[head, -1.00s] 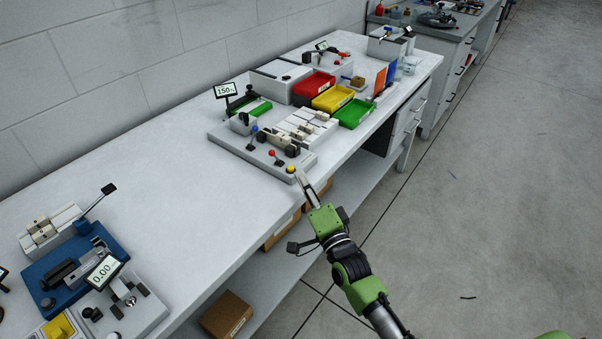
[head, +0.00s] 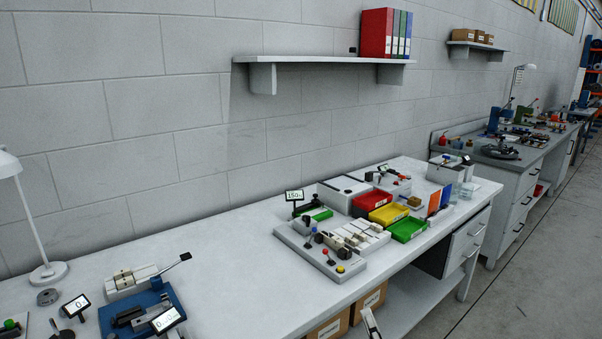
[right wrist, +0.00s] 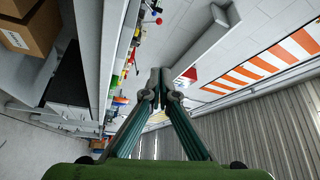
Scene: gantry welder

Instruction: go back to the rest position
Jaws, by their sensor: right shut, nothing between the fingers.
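My right gripper (head: 370,322) shows only at its fingertips, at the bottom edge of the head view, in front of the bench's front edge. In the right wrist view its two fingers (right wrist: 159,88) meet at the tips. It is shut and holds nothing. The rest of the right arm is below the head picture. My left gripper is not in view.
A long white workbench (head: 225,262) runs along the wall. It carries a grey welding fixture (head: 300,250), red (head: 371,201), yellow (head: 389,214) and green (head: 408,229) bins, and a blue fixture (head: 150,315). Cardboard boxes (head: 330,328) sit beneath. Floor at right is clear.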

